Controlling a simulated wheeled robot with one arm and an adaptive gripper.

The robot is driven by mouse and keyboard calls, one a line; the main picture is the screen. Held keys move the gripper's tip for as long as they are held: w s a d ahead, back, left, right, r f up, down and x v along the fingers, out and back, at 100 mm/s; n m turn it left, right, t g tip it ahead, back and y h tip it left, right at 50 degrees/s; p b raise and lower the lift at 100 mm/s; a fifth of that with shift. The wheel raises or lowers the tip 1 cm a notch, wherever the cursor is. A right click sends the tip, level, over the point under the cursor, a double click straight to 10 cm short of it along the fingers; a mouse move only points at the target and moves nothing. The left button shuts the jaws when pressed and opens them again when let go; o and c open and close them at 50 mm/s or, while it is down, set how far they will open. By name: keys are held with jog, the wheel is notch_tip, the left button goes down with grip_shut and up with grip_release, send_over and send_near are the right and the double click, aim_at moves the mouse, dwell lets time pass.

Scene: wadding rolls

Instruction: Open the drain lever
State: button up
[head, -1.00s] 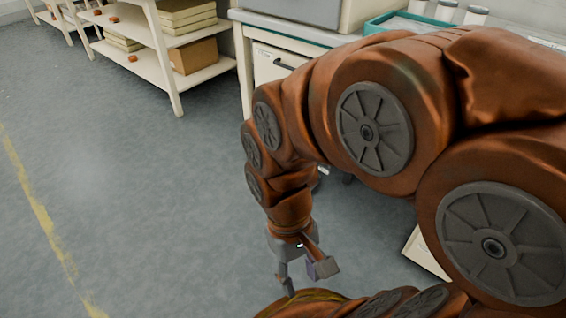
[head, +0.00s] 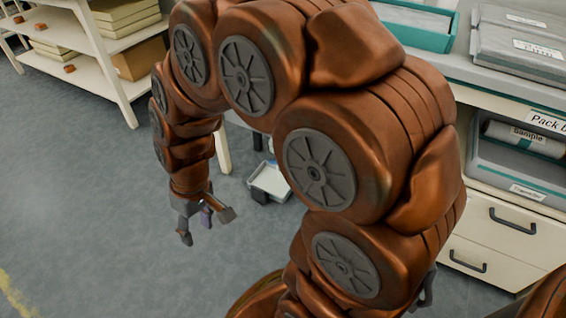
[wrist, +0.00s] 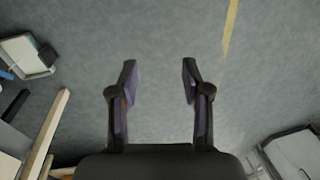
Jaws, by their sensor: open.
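I see no drain lever in either view. My gripper (head: 205,224) hangs from my arm over bare grey floor in the head view. In the wrist view my gripper (wrist: 158,76) shows its two fingers spread wide apart, with only floor between them. It is open and empty, touching nothing. My arm hides much of the bench front in the head view.
A shelf rack (head: 90,68) with boxes stands at upper left. A workbench with drawers (head: 490,235), a teal tray (head: 420,28) and grey bins (head: 525,150) is at right. A white tray (head: 270,180) sits low under the bench. Floor at left is free.

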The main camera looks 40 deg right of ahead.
jog(key=w+d+f+n+t, duration=0.1)
jog(key=w+f+t, duration=0.3)
jog(key=w, duration=0.8)
jog(key=w+f+n+t, duration=0.1)
jog(key=w+f, duration=0.4)
jog(key=w, duration=0.6)
jog(key=w+d+f+t+h+b, duration=0.1)
jog(key=w+d+f+t+h, duration=0.25)
jog(key=w+d+f, duration=0.8)
jog(key=d+f+n+h+b, duration=0.1)
jog(key=d+f+h, duration=0.75)
jog(key=d, duration=0.65)
jog(key=s+d+f+n+g+h, duration=0.2)
jog(key=s+d+h, duration=0.2)
jog(key=s+d, duration=0.3)
jog(key=s+d+f+n+g+h, duration=0.1)
jog(key=s+d+f+h, duration=0.2)
jog(key=s+d, duration=0.35)
jog(key=shift+r+b+x, duration=0.15)
jog(key=shift+b+x, duration=0.7)
jog(key=shift+x, duration=1.15)
jog(key=shift+r+b+x, duration=0.1)
jog(key=shift+b+x, duration=0.7)
jog(key=shift+x, duration=1.2)
jog(key=shift+c, duration=0.3)
